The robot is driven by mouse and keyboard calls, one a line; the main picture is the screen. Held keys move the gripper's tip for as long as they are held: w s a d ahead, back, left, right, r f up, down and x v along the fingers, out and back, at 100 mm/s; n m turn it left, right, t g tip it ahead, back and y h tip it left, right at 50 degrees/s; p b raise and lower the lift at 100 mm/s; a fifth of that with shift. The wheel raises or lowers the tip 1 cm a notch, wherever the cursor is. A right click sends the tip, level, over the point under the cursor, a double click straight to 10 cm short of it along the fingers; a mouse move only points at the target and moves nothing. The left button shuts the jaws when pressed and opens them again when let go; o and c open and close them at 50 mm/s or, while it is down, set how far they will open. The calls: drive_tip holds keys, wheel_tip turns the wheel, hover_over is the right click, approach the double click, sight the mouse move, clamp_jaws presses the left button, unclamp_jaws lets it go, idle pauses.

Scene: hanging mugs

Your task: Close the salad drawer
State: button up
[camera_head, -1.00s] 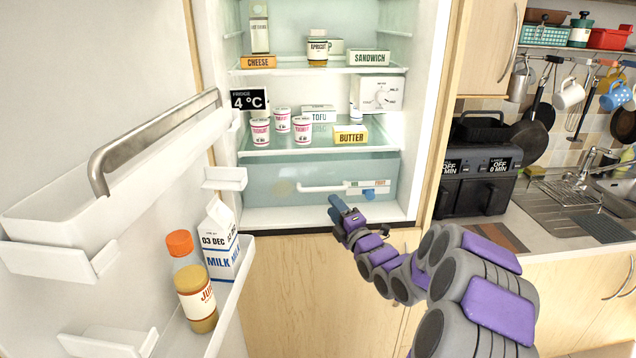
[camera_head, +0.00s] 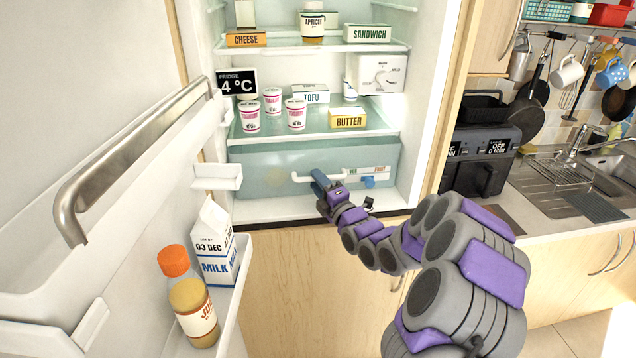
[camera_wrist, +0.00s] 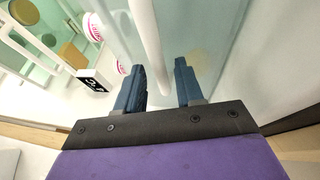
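The salad drawer (camera_head: 262,172) is a translucent pale-green bin at the bottom of the open fridge. I cannot tell how far it stands out. Its white bar handle (camera_head: 305,178) runs across the front. My gripper (camera_head: 320,181) is in front of the drawer, near the left half of the handle, and partly covers it. In the wrist view, the two blue fingers of my gripper (camera_wrist: 158,78) are apart with nothing held. The handle (camera_wrist: 148,40) runs down toward the gap between them. Contact with it is not clear.
The open fridge door, with a metal handle (camera_head: 125,155), fills the left. Its shelf holds a juice bottle (camera_head: 190,300) and a milk carton (camera_head: 214,245). Yoghurt pots, tofu and butter (camera_head: 347,118) stand on the shelf above the drawer. A black appliance (camera_head: 480,160) is at right.

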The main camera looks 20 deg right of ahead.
drive_tip(key=shift+d+f, duration=0.1)
drive_tip(key=shift+d, duration=0.5)
drive_tip(key=shift+c, duration=1.4)
drive_tip(key=shift+d, duration=0.35)
drive_tip(key=c, duration=0.3)
drive_tip(key=shift+a, duration=0.35)
clamp_jaws()
drive_tip(key=shift+f, duration=0.1)
drive_tip(key=shift+w, duration=0.1)
drive_tip(key=w, duration=0.2)
drive_tip(key=w+d, duration=0.1)
drive_tip(key=w, duration=0.1)
drive_tip(key=w+d, duration=0.1)
drive_tip(key=w, duration=0.1)
drive_tip(key=shift+w+f, duration=0.15)
drive_tip(key=shift+w, duration=0.65)
drive_tip(key=shift+r, duration=0.2)
